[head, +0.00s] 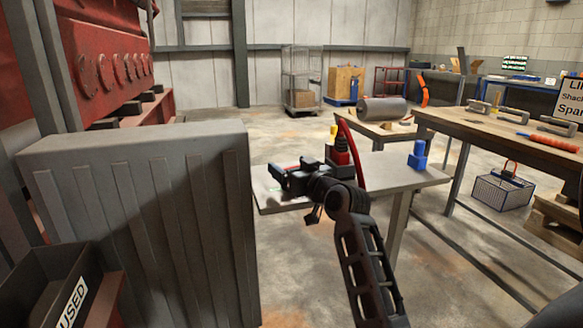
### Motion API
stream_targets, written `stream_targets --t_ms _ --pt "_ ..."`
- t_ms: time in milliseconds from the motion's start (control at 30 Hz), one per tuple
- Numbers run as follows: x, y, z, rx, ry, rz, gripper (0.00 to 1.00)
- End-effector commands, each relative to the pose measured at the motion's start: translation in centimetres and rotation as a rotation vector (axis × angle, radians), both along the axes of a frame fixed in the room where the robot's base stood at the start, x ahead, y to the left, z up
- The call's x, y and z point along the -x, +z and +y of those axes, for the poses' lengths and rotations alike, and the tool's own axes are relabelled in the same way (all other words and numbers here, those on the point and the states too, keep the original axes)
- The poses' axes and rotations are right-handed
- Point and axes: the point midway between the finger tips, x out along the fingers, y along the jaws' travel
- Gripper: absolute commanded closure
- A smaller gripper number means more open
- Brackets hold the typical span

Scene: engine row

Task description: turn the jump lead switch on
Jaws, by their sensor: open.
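My gripper (280,176) is at the left part of a small grey table (395,178), its jaws open and pointing left. A red and black upright piece (341,150) stands on the table just behind my wrist, with a thick red cable (358,150) arching down beside it. A small yellow part (333,131) shows at its upper left. I cannot tell for certain which part is the jump lead switch; my gripper and wrist hide some of the tabletop. No contact between the jaws and anything is clear.
A blue block (418,156) stands at the table's right end. A large grey ribbed box (140,220) blocks the left, beside a red engine (100,55). A wooden workbench (490,128) with tools stands at right. Open floor lies beyond the table.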

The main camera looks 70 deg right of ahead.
Motion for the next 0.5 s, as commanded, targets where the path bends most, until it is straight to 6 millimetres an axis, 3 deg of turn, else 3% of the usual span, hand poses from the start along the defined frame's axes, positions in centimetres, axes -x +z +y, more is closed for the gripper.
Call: stream_targets --t_ms 200,500 --pt "-0.03 0.0 -0.03 -0.001 0.0 -0.001 0.13" --pt "-0.01 0.0 -0.02 -0.001 0.0 -0.001 0.42"
